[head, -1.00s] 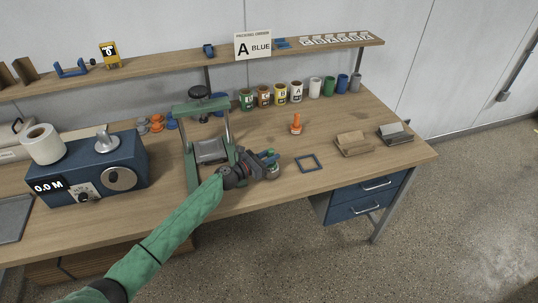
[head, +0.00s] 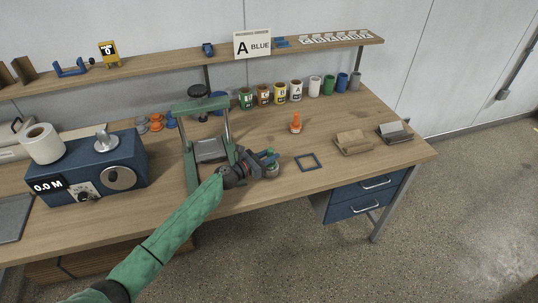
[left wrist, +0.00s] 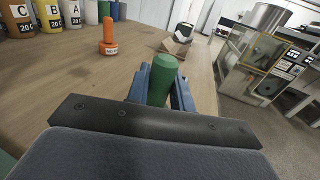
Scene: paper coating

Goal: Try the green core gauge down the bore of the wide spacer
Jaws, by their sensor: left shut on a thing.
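My left gripper (head: 270,162) is shut on the green core gauge (left wrist: 163,80), an upright-looking green cylinder between its blue fingers in the left wrist view. The gripper hangs over the front middle of the bench, just right of the green-framed press. Its hold hides part of the gauge, and I cannot tell whether the gauge's lower end touches anything. An orange gauge-like plug (head: 296,124) stands apart behind it, and also shows in the left wrist view (left wrist: 109,36). Small orange and blue round pieces (head: 157,123) sit at the back left; I cannot tell which piece is the wide spacer. My right gripper is out of view.
A green-framed press (head: 188,140) stands close left of the gripper. A dark square frame (head: 308,168) lies to the right. Lettered cans (head: 263,96) line the back, and tan and grey blocks (head: 353,142) lie at the right. Bare bench lies between.

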